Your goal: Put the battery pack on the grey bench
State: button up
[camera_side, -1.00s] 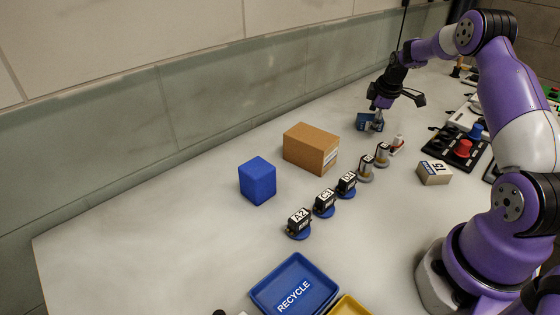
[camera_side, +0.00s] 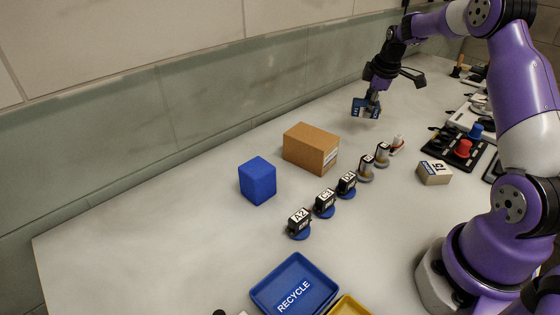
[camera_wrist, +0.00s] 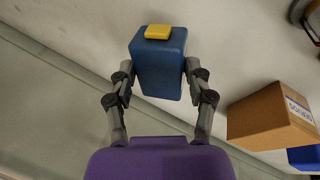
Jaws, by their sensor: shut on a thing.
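The battery pack, a blue block with a yellow patch on one end, is between the fingers of my gripper (camera_wrist: 158,85) in the wrist view. In the side view the battery pack (camera_side: 360,108) shows its blue face with a white label, just below my gripper (camera_side: 373,97). My gripper is shut on it and holds it above the bench. The grey bench (camera_side: 180,240) spreads below, pale and smooth. The pack is behind and to the right of the brown box in the side view.
A brown cardboard box (camera_side: 311,148) and a blue block (camera_side: 257,181) stand on the bench. Several small servos, such as the one labelled A2 (camera_side: 299,223), form a row. A blue RECYCLE tray (camera_side: 265,295) is in front. The left part of the bench is clear.

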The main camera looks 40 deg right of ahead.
jog(key=w+a+r, duration=0.2)
jog(key=a+r, duration=0.7)
jog(key=r, duration=0.1)
jog(key=w+a+f+n+t+h, duration=0.15)
jog(key=w+a+n, duration=0.25)
jog(key=a+n, duration=0.45)
jog(key=w+a+f+n+h, duration=0.2)
jog(key=w+a+n, duration=0.2)
jog(key=a+n, duration=0.4)
jog(key=s+a+r+n+t+y, duration=0.1)
jog(key=s+a+n+t+y, duration=0.2)
jog(key=a+n, duration=0.35)
jog(key=s+a+r+n+t+y, duration=0.1)
jog(key=s+a+n+t+y, duration=0.2)
jog(key=a, duration=0.6)
jog(key=s+a+r+n+t+y, duration=0.2)
jog(key=a+n+t+y, duration=0.2)
jog(key=a+n, duration=0.25)
notch_tip(320, 180, down, 7)
jog(key=shift+w+a+r+t, duration=0.15)
jog(key=shift+w+a+t, duration=0.05)
jog(key=shift+a+t, duration=0.2)
jog(key=shift+m+h, duration=0.25)
jog(key=shift+f, duration=4.55)
